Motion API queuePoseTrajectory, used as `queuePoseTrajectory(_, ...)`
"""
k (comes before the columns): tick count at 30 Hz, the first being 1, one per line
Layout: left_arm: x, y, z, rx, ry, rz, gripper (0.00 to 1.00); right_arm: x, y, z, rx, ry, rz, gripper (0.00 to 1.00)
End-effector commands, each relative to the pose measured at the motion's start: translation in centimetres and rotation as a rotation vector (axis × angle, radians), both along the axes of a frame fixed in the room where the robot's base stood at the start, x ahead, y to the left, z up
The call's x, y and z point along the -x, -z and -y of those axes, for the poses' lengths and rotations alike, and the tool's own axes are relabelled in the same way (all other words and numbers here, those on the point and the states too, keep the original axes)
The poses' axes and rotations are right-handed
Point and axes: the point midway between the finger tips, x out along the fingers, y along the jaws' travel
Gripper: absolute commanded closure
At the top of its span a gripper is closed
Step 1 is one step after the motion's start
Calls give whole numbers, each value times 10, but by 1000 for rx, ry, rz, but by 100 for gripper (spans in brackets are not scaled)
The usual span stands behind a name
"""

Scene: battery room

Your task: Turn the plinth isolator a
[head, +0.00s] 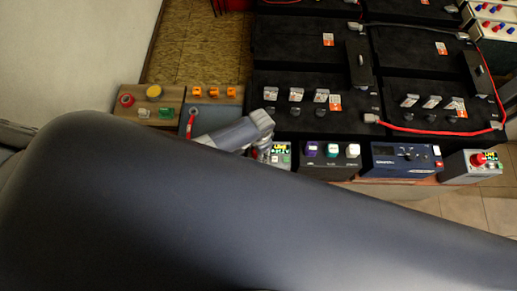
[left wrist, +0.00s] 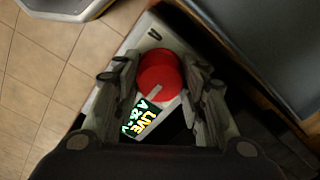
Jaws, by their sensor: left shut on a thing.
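A small grey isolator box (head: 284,157) with a lit display stands at the front edge of the plinth in the head view. My left gripper (head: 263,152) is at its left side and hides its knob there. In the left wrist view, the round red knob (left wrist: 158,72) of the isolator sits between the fingers of my left gripper (left wrist: 160,78), which is shut on it. A pale bar shows on the knob, and the lit display (left wrist: 143,118) beside it reads LIVE. My right gripper is in neither view.
A second isolator box (head: 470,165) with a red knob stands at the far right. Between them are a black box (head: 331,158) with several switches and a blue unit (head: 405,160). Black batteries (head: 300,45) and a red cable (head: 430,130) lie behind. My dark arm link covers the foreground.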

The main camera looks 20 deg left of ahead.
Motion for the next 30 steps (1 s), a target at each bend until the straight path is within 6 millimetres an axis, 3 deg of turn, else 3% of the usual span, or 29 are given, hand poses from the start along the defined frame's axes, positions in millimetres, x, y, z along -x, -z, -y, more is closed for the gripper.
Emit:
queuePoseTrajectory(11, 2, 1, 0, 1, -7, -5, 85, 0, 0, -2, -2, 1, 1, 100)
queuePoseTrajectory(12, 2, 1, 0, 1, -7, -5, 57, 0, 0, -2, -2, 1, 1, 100)
queuePoseTrajectory(15, 2, 1, 0, 1, -6, -4, 41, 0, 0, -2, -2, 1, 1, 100)
queuePoseTrajectory(30, 0, -10, 1, 2, -5, 1, 41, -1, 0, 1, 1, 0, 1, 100)
